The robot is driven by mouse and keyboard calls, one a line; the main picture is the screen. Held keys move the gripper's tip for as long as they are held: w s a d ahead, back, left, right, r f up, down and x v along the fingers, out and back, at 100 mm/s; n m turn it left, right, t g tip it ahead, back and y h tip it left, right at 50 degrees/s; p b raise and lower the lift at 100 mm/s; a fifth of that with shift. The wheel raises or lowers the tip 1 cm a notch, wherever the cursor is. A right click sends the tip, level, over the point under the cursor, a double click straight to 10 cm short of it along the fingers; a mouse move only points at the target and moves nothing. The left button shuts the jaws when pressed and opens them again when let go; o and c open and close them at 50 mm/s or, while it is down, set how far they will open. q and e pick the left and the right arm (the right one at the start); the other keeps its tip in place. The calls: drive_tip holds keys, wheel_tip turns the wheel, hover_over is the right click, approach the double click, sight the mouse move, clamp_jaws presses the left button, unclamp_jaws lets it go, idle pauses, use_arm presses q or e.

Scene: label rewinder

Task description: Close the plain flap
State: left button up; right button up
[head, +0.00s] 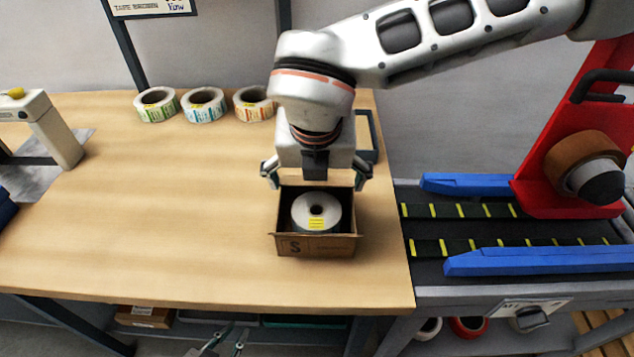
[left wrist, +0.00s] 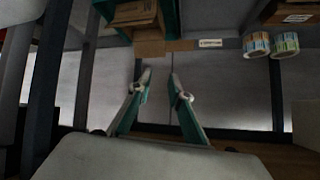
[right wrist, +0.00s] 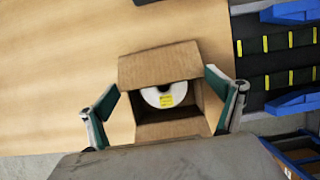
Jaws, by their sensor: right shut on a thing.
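A white roll (head: 302,208) with a yellow label lies inside. The right wrist view shows an unmarked flap (right wrist: 158,65) standing open at the box's far side, and the roll (right wrist: 150,97) below it.
Several label rolls (head: 204,104) stand at the back of the table. A conveyor with blue guides (head: 540,262) and a red stand (head: 560,200) is to the right. A grey device (head: 52,130) is at the left.

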drive_tip(key=shift+s+f+t+b, duration=0.3)
drive_tip(key=shift+f+t+b, duration=0.2)
drive_tip(key=shift+f+b, duration=0.3)
drive_tip(key=shift+s+f+t+b, duration=0.15)
drive_tip(key=shift+s+t+b, duration=0.05)
drive_tip(key=shift+t+b, duration=0.6)
use_arm(q)
drive_tip(key=shift+w+a+f+b, duration=0.2)
drive_tip(key=shift+w+a+f, duration=0.2)
drive_tip(key=shift+f, duration=0.1)
drive_tip(key=shift+w+a+f+b, duration=0.15)
drive_tip(key=shift+w+a+f, duration=0.2)
drive_tip(key=shift+f, duration=0.15)
drive_tip(key=shift+s+d, duration=0.1)
use_arm(e)
drive_tip(key=shift+t, duration=0.3)
drive_tip(key=o, duration=0.8)
use_arm(q)
drive_tip(key=shift+f, duration=0.1)
use_arm(e)
drive_tip(key=shift+o, duration=0.2)
use_arm(q)
drive_tip(key=shift+s+f, duration=0.1)
drive_tip(key=shift+s, duration=0.05)
use_arm(e)
drive_tip(key=shift+s+r, duration=0.1)
drive_tip(key=shift+r, duration=0.1)
drive_tip(key=v, duration=1.1)
drive_tip(key=shift+s+r, duration=0.2)
drive_tip(key=shift+r, duration=0.15)
